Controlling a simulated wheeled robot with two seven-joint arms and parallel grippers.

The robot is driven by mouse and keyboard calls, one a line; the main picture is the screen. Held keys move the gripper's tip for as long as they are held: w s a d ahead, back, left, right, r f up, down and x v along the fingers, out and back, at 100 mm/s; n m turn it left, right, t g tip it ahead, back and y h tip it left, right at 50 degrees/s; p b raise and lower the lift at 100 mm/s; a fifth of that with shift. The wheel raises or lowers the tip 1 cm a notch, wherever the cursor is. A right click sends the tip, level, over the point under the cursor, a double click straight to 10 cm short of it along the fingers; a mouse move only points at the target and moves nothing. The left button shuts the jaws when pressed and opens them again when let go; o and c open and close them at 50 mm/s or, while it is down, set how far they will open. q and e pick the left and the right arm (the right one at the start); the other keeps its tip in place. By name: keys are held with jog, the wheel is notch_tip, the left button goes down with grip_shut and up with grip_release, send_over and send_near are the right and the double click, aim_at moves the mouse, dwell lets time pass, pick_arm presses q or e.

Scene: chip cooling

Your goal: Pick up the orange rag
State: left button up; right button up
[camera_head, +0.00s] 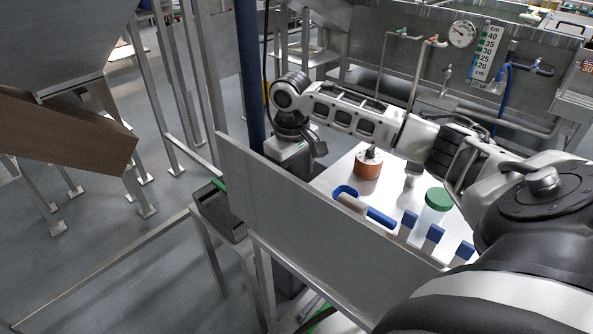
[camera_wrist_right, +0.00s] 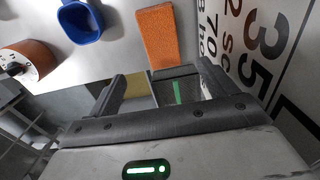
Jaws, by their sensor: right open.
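The orange rag (camera_wrist_right: 158,38) shows in the right wrist view as a flat, narrow strip on the white tabletop, near the top middle. My right gripper (camera_wrist_right: 161,80) has its two fingers spread apart, with nothing between them. The rag lies beyond the fingertips, roughly in line with the gap, and is not touched. In the head view my right arm reaches across the table, with its wrist at the table's left end. The rag cannot be seen in the head view. My left gripper is not in view.
A blue scoop (camera_wrist_right: 80,20) and a brown round device (camera_wrist_right: 28,62) lie left of the rag. A white board with large numbers (camera_wrist_right: 262,45) stands close on the right. The head view shows a green-lidded jar (camera_head: 438,203) and a grey panel (camera_head: 300,215) along the table's near side.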

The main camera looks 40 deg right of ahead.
notch_tip(320, 180, down, 10)
jog(key=shift+a+f, duration=0.15)
jog(key=shift+f, duration=0.05)
jog(key=c, duration=1.1)
